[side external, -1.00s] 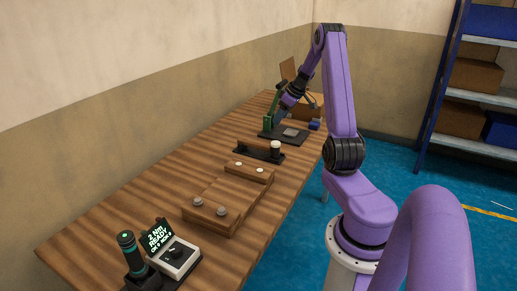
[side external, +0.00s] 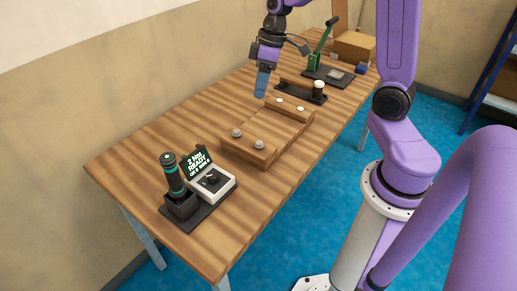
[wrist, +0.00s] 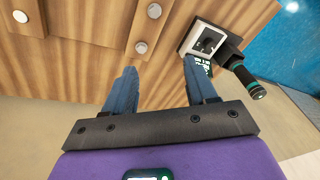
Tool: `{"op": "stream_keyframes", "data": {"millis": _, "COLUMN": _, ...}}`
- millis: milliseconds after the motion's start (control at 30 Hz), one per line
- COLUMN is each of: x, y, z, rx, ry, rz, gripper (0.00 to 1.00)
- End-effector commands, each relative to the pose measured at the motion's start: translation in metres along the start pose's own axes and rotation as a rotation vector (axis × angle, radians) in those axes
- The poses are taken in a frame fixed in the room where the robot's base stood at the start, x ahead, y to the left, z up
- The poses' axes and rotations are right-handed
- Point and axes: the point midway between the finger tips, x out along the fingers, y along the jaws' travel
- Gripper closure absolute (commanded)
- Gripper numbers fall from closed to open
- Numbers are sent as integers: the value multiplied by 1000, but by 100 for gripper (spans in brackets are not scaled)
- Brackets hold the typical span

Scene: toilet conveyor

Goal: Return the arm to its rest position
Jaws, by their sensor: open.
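My gripper (side external: 262,84) is above the wooden table (side external: 150,140), near the far edge by the wall, behind the wooden fixture with round metal knobs (side external: 250,153). Its blue fingers point down. In the wrist view my gripper (wrist: 160,88) shows two blue fingers spread apart with nothing between them. The gripper is open and empty, clear of the fixture.
A torque device (side external: 212,182) with a lit screen and a dark cylindrical tool (side external: 173,175) stand at the table's near end. A black holder with a white-topped cylinder (side external: 300,93), a green-handled press (side external: 318,58) and a cardboard box (side external: 355,46) stand farther back.

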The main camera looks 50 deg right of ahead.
Motion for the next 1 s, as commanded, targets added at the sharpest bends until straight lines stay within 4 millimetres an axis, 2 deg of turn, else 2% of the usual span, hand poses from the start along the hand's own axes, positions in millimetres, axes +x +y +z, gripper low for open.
{"op": "stream_keyframes", "data": {"millis": 33, "x": 0, "y": -23, "z": 2, "rx": -40, "ry": -18, "rz": -5, "gripper": 43}}
{"op": "stream_keyframes", "data": {"millis": 200, "x": 1, "y": -87, "z": 18, "rx": -145, "ry": -77, "rz": -12, "gripper": 43}}
{"op": "stream_keyframes", "data": {"millis": 400, "x": 0, "y": -147, "z": 52, "rx": -268, "ry": -137, "rz": -3, "gripper": 43}}
{"op": "stream_keyframes", "data": {"millis": 500, "x": -2, "y": -171, "z": 73, "rx": -331, "ry": -159, "rz": 8, "gripper": 43}}
{"op": "stream_keyframes", "data": {"millis": 633, "x": -4, "y": -193, "z": 102, "rx": -408, "ry": -183, "rz": 26, "gripper": 43}}
{"op": "stream_keyframes", "data": {"millis": 800, "x": -6, "y": -208, "z": 132, "rx": -487, "ry": -197, "rz": 50, "gripper": 43}}
{"op": "stream_keyframes", "data": {"millis": 1000, "x": -7, "y": -213, "z": 147, "rx": -524, "ry": -202, "rz": 63, "gripper": 43}}
